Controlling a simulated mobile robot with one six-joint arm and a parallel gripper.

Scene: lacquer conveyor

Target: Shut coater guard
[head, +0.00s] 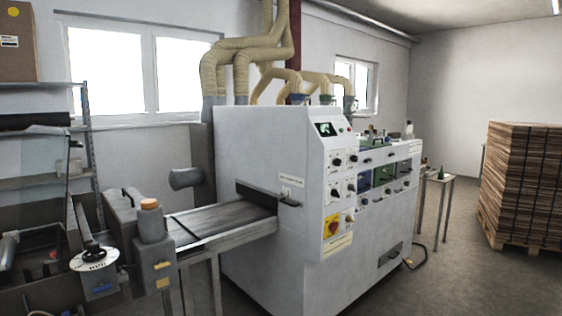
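At the left edge in the head view stands a machine with a dial (95,258) and an orange-capped grey post (152,230), which looks like the coater. A clear panel (32,180), which looks like its guard, stands raised above the machine's open interior. Red and dark parts show inside below it. The panel is cut off by the left edge, so its full shape and hinge are hidden. My gripper is not in view.
A belt (215,222) runs from the coater into a large white cabinet machine (265,180). A grey rounded part (186,178) sits above the belt. Shelving (88,150) stands behind the coater.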

